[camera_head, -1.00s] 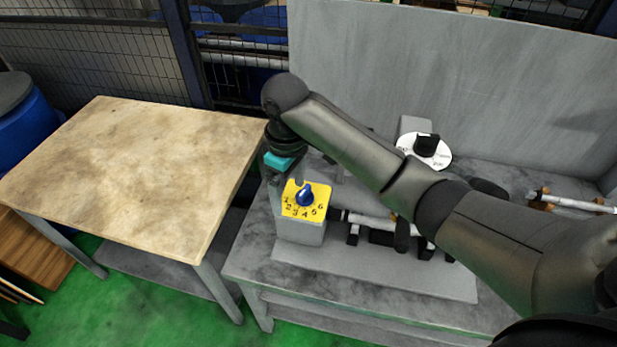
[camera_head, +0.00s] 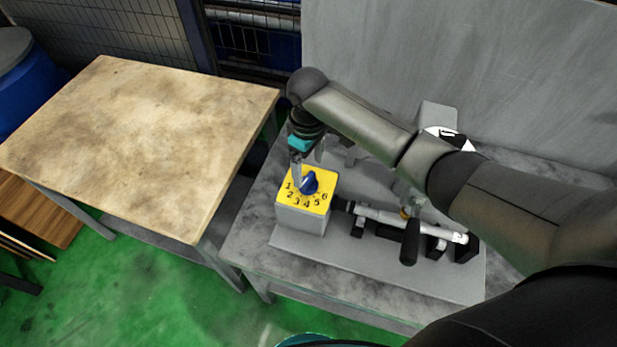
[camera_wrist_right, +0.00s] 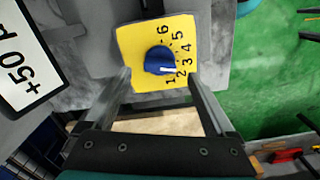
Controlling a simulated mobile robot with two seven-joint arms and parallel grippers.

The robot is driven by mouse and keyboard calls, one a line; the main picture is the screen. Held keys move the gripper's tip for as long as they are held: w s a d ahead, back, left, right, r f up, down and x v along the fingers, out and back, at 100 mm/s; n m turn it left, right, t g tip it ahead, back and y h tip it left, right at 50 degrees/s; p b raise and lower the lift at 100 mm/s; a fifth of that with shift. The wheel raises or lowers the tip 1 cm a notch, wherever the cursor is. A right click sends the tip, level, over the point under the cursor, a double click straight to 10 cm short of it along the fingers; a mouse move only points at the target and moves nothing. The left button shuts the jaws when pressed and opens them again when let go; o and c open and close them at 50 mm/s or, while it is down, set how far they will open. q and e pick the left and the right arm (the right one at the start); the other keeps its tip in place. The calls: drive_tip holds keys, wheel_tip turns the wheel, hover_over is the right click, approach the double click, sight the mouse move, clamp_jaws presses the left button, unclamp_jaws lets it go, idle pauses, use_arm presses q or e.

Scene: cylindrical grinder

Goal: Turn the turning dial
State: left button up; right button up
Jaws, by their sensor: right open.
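The turning dial (camera_head: 310,183) is a blue knob on a yellow plate with black numbers 1 to 6, on top of a grey box (camera_head: 302,218). In the right wrist view the knob (camera_wrist_right: 158,60) carries a short white mark that lies near the numbers 1 and 2. My right gripper (camera_head: 308,172) is open, above and just behind the knob. In the right wrist view its two fingers (camera_wrist_right: 160,78) stand apart on either side of the knob, with nothing held. Contact with the knob cannot be told. My left gripper is not in view.
A cylindrical workpiece (camera_head: 385,218) and a black handle (camera_head: 410,243) are right of the dial box. A wooden-topped table (camera_head: 140,140) stands to the left, with a bare top. A grey panel (camera_head: 520,70) rises behind. A white sign (camera_wrist_right: 28,70) shows in the right wrist view.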

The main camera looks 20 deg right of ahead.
sight(309, 178)
wheel_tip(309, 178, down, 4)
drive_tip(key=shift+f, duration=0.15)
drive_tip(key=shift+f+b, duration=0.3)
drive_tip(key=shift+f, duration=0.2)
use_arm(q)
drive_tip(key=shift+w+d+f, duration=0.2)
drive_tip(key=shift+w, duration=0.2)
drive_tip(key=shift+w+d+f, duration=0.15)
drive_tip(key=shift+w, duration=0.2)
use_arm(e)
drive_tip(key=shift+c, duration=0.3)
drive_tip(key=c, duration=1.3)
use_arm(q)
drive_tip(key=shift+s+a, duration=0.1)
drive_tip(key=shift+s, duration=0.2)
use_arm(e)
drive_tip(key=shift+o, duration=0.2)
